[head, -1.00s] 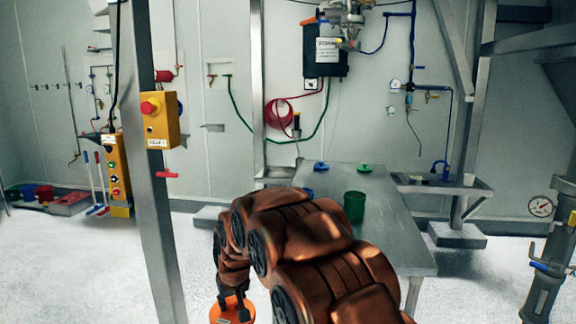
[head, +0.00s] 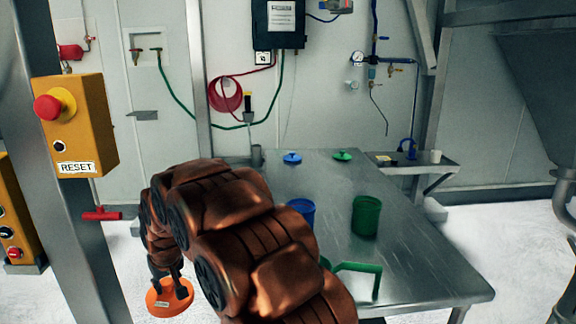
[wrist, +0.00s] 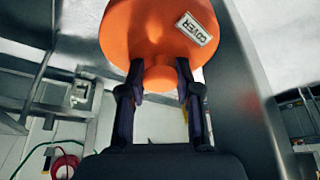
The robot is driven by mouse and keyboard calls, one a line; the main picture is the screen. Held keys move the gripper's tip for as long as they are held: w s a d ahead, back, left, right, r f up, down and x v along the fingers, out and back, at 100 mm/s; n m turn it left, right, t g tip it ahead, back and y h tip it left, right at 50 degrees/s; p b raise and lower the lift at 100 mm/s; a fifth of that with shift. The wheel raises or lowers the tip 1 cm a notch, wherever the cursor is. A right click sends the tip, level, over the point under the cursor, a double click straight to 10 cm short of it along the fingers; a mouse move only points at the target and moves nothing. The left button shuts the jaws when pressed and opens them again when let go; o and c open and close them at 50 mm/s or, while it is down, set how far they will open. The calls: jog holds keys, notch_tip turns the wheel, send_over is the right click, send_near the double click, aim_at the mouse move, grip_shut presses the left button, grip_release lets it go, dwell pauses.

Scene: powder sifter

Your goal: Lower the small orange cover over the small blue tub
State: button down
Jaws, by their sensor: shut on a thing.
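My gripper (head: 166,274) is shut on the knob of the small orange cover (head: 171,300), at the lower left of the head view. The cover hangs left of the steel table, over the floor side. In the wrist view the orange cover (wrist: 150,30) carries a label reading COVER, and both fingers (wrist: 155,90) clasp its knob. The small blue tub (head: 302,211) stands on the table, to the right of my gripper and partly hidden behind my arm. Its rim faces up. The gripper and cover are well apart from the tub.
The steel table (head: 420,270) also bears a green tub (head: 366,216), a blue lid (head: 292,158), a green lid (head: 343,155) and a green frame-like thing (head: 358,268). A post with a yellow RESET box (head: 75,125) stands at left, close to my arm.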

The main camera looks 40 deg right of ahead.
jog(key=w+d+r+n+p, duration=0.1)
jog(key=w+d+r+p, duration=0.15)
jog(key=d+r, duration=0.5)
jog(key=w+d+r+p, duration=0.2)
jog(key=w+d+r, duration=0.2)
jog(key=d, duration=0.7)
jog(key=s+d+r+p, duration=0.1)
jog(key=s+d+r, duration=0.25)
jog(key=d, duration=0.45)
jog(key=s+d+r+p, duration=0.2)
jog(key=s+d, duration=0.2)
jog(key=d, duration=0.5)
jog(key=s+d+r+p, duration=0.1)
jog(key=s+d+r, duration=0.2)
jog(key=d, duration=0.5)
notch_tip(320, 180, down, 8)
jog(key=b, duration=0.4)
jog(key=shift+r, duration=0.2)
jog(key=shift+a, duration=0.1)
jog(key=c, duration=0.7)
grip_release()
